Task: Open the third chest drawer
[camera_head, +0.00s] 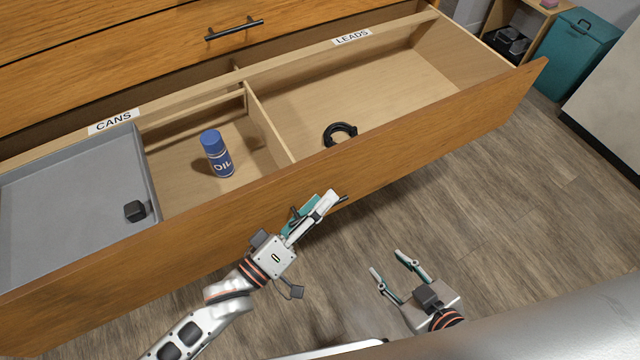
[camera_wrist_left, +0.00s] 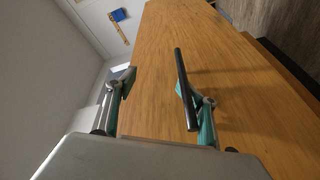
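An orange-brown wooden chest shows in the head view with one drawer (camera_head: 430,125) pulled well out, its inside visible. My left gripper (camera_head: 318,204) is at this drawer's front, by its dark bar handle (camera_head: 344,199), which it mostly hides. In the left wrist view the fingers (camera_wrist_left: 158,82) are apart, and the handle (camera_wrist_left: 181,75) crosses the right fingertip. I cannot tell whether they touch. My right gripper (camera_head: 386,262) is open and empty above the floor, in front of the drawer. I cannot tell the drawer's number from here.
The drawer holds a grey tray (camera_head: 70,180) with a small black block (camera_head: 135,211), a blue oil can (camera_head: 217,153) and a black coiled lead (camera_head: 340,133). A closed drawer with a dark handle (camera_head: 234,29) is above. A teal bin (camera_head: 577,52) stands at the back right. Floor at right is clear.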

